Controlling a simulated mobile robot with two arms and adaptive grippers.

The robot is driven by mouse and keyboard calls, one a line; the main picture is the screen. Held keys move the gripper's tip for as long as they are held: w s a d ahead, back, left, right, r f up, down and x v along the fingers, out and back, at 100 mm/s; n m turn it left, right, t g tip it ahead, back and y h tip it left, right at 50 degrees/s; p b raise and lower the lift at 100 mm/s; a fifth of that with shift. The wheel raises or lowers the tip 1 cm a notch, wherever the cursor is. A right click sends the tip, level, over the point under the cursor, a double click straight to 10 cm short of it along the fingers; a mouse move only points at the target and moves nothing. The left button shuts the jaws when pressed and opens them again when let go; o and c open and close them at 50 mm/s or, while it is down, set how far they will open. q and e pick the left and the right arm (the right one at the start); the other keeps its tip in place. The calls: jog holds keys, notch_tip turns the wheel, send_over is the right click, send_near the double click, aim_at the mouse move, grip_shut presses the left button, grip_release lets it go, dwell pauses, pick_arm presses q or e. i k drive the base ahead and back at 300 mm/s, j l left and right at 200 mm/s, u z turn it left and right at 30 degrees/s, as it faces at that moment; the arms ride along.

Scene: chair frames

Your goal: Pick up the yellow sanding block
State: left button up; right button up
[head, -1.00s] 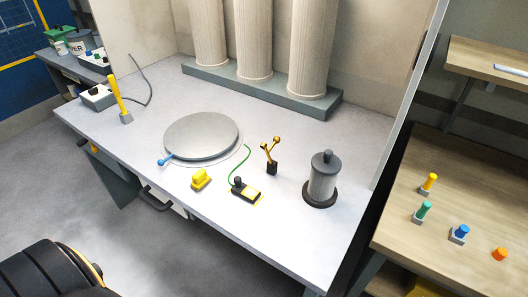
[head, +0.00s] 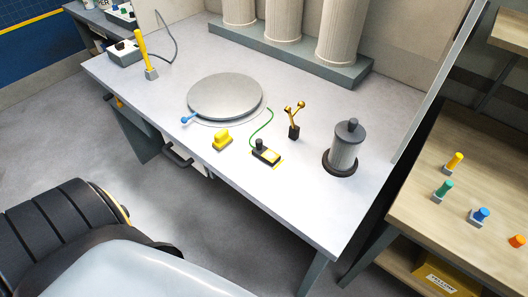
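The yellow sanding block (head: 222,139) sits on the light grey bench top near its front edge. It is a small yellow block with a raised top part. It lies just in front of the round grey disc (head: 226,96) and left of a small black and yellow device (head: 266,153). Neither of my grippers shows in the head view. Nothing touches the block.
A grey canister (head: 345,149) stands at the bench's right, with a brass forked piece (head: 294,120) left of it. A yellow-handled tool (head: 144,55) stands at the left. A wooden shelf (head: 430,215) with coloured pegs is at right.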

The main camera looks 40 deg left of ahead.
aim_at(222, 139)
jog(key=u, duration=1.45)
